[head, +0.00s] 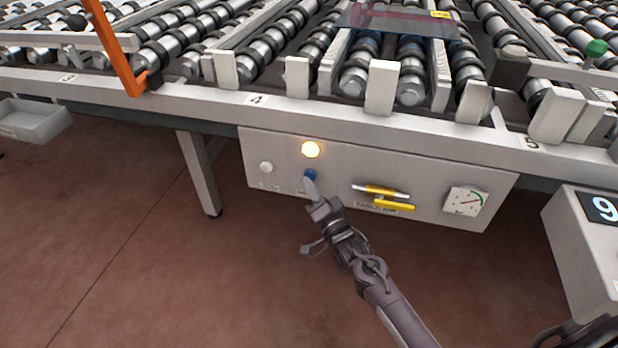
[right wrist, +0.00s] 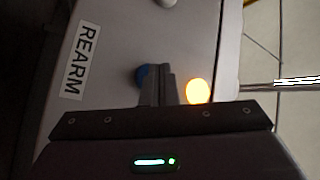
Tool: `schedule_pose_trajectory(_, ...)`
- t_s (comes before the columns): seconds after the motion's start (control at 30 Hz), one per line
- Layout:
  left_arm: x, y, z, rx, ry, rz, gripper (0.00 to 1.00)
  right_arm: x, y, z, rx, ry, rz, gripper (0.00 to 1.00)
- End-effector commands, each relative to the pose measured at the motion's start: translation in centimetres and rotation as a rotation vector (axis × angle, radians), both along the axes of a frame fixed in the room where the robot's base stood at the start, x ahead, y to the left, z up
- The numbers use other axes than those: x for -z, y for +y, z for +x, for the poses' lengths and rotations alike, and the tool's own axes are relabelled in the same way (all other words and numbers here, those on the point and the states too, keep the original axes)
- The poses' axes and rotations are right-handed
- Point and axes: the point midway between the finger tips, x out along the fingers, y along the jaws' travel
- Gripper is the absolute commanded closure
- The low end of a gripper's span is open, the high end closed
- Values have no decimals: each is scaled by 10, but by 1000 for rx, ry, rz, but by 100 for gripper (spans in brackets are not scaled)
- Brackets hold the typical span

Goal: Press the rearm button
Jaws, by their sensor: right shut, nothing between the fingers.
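The blue button (head: 310,175) sits on the front of the grey control panel (head: 340,203), below a lit amber lamp (head: 310,149). In the right wrist view the blue button (right wrist: 144,76) is partly hidden by the fingers, and a REARM label (right wrist: 80,60) shows to its left. My right gripper (head: 311,185) is shut and empty, its fingertips right at the blue button; I cannot tell whether they touch it. The right wrist view shows the closed fingers (right wrist: 158,72) between the button and the glowing lamp (right wrist: 197,91). My left gripper is not in view.
A white button (head: 266,167) is left of the blue one. The roller table edge (head: 330,115) overhangs above. A grey box (head: 590,240) stands at far right.

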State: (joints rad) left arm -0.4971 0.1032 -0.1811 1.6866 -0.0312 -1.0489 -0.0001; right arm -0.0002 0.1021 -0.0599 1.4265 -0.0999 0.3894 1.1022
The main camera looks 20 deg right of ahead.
Motion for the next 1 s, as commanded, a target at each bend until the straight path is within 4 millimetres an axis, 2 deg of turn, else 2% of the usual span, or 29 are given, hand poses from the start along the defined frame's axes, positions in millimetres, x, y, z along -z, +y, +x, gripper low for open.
schedule_pose_trajectory(0.57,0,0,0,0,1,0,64,0,0,0,0,0,0,100)
schedule_pose_trajectory(1.0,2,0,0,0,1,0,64,0,-5,8,1,0,0,100)
